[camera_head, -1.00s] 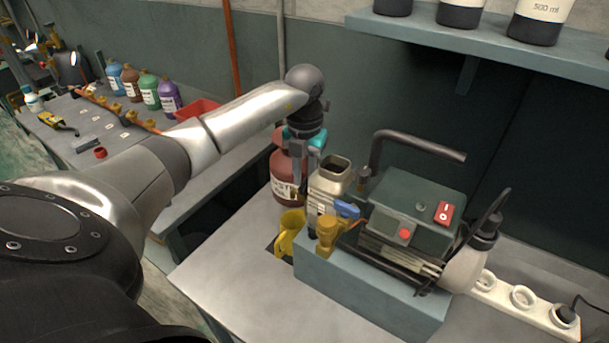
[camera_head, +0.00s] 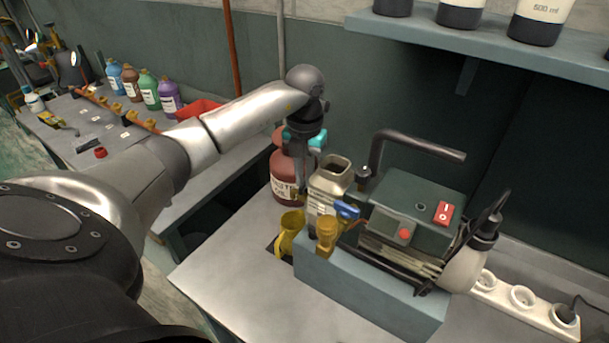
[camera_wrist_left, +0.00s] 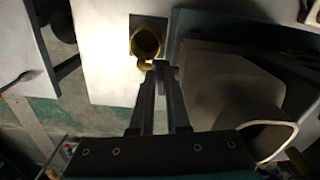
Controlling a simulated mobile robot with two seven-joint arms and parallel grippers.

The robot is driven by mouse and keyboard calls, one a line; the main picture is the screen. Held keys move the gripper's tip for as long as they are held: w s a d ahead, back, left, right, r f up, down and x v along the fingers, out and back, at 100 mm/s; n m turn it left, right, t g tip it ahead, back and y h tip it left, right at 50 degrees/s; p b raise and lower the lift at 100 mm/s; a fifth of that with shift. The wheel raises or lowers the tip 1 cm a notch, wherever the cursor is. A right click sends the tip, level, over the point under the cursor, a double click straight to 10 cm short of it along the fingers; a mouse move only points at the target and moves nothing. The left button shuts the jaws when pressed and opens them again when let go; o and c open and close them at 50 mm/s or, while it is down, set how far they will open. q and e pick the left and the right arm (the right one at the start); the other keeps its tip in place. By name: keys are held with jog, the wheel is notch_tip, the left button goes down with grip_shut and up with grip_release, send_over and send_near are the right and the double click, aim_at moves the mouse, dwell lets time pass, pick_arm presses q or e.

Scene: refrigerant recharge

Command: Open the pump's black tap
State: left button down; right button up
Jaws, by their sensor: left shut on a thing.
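The pump (camera_head: 410,215) is a dark green-black unit with a bent handle and a red switch, on a blue-grey block. A blue lever (camera_head: 347,210) sits above a brass fitting (camera_head: 328,232). My left gripper (camera_head: 299,192) points down left of the beige can (camera_head: 330,182). In the wrist view its fingers (camera_wrist_left: 160,66) close on a small brass-coloured piece (camera_wrist_left: 145,65) beside the yellow cup (camera_wrist_left: 147,42). The piece is mostly hidden. My right gripper is not in view.
A red bottle (camera_head: 284,170) stands close behind the left gripper. The yellow cup also shows in the head view (camera_head: 289,228), left of the block. A white socket strip (camera_head: 520,300) lies at right. The front of the table (camera_head: 240,270) is clear.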

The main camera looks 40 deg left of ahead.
pick_arm(q)
jog(key=shift+r, duration=0.1)
jog(key=n+p, duration=0.3)
jog(key=n, duration=0.2)
jog(key=shift+a+r+n, duration=0.1)
jog(key=shift+n, duration=0.3)
jog(key=n+p, duration=0.1)
jog(key=n, duration=0.2)
jog(key=shift+s+n+p, duration=0.1)
jog(key=shift+n+p, duration=0.2)
jog(key=shift+p, duration=0.1)
jog(key=shift+a+n+p, duration=0.1)
jog(key=shift+n+p, duration=0.7)
jog(key=shift+n, duration=0.8)
jog(key=c, duration=1.2)
grip_release()
notch_tip(320, 180, up, 15)
jog(key=shift+b, duration=0.6)
